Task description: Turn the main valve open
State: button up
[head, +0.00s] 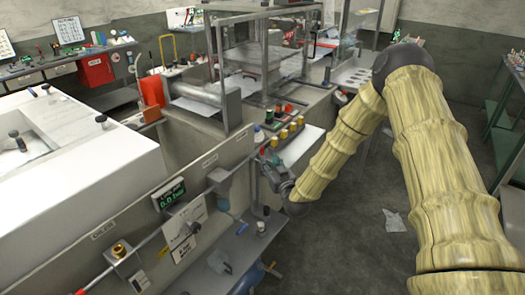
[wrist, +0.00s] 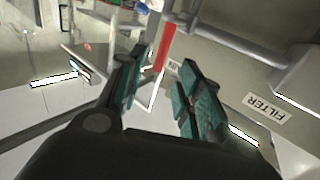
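In the wrist view, a flat red lever (wrist: 166,46) hangs by a grey pipe (wrist: 225,45). It looks like the valve handle. A small label, too blurred to read surely, sits beside it. My gripper (wrist: 160,80) is open, with its two teal-padded fingers apart and nothing held between them. The red lever shows just beyond the fingertips, nearer the left finger; whether they touch cannot be told. In the head view, my gripper (head: 268,162) is at the front panel (head: 235,152) of the bench, below the yellow-capped items.
A "FILTER" label (wrist: 265,107) is upside down on the panel in the wrist view. Along the bench front are a green display (head: 169,194), a brass fitting (head: 119,250) and a low shelf (head: 225,262). Yellow-capped items (head: 284,134) stand above my gripper.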

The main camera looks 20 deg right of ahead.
aim_at(263, 153)
jog(key=w, duration=0.2)
jog(key=w+p, duration=0.1)
jog(key=w, duration=0.2)
jog(key=w+p, duration=0.1)
jog(key=w, duration=0.1)
jog(key=shift+w+a, duration=0.35)
grip_shut()
